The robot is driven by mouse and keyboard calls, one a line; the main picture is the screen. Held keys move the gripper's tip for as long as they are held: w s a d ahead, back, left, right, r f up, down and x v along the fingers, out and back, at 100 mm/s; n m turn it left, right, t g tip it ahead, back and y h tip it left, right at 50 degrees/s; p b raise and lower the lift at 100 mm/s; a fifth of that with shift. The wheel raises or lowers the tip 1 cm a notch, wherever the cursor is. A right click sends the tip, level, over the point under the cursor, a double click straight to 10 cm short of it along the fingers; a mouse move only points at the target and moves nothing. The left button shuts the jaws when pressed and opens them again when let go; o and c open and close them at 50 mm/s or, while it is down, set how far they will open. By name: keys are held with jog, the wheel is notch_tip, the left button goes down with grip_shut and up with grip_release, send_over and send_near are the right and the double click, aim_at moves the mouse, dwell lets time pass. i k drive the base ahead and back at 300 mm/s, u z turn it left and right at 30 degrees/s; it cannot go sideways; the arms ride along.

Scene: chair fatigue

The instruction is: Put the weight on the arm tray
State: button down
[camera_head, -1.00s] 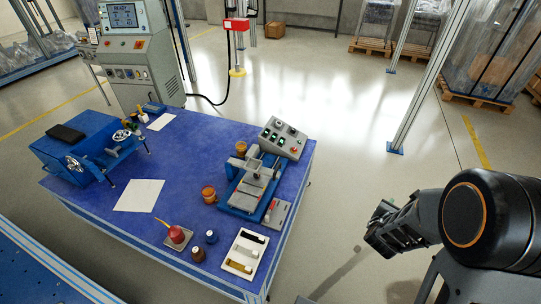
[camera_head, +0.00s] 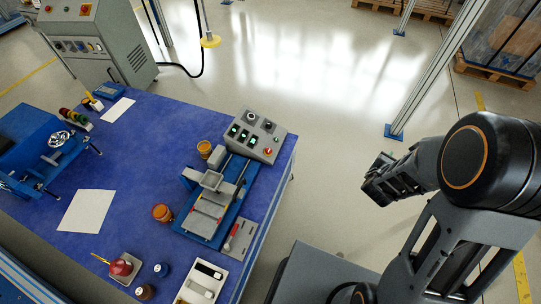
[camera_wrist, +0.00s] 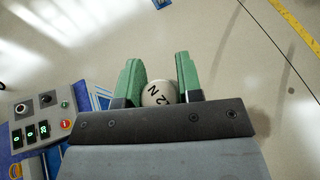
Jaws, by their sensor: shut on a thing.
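The weight (camera_wrist: 158,94) is a pale round piece marked "2 N". In the wrist view it sits between the green fingers of my gripper (camera_wrist: 160,80), which is shut on it. In the head view my gripper (camera_head: 378,182) is over the floor, right of the blue table, and the weight in it cannot be made out. A small grey square tray (camera_head: 212,180), which looks like the arm tray, is on the blue-based test device (camera_head: 203,222) on the table. My gripper is well to the right of it, apart from it.
A grey control box (camera_head: 254,135) stands behind the device on the blue table (camera_head: 140,160). Orange jars (camera_head: 162,213), a white tray (camera_head: 202,283) and a red pot (camera_head: 121,267) are near the device. A metal post (camera_head: 430,70) rises from the floor behind my gripper.

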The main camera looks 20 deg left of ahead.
aim_at(211, 181)
jog(key=i, duration=2.25)
jog(key=u, duration=5.5)
jog(key=i, duration=0.5)
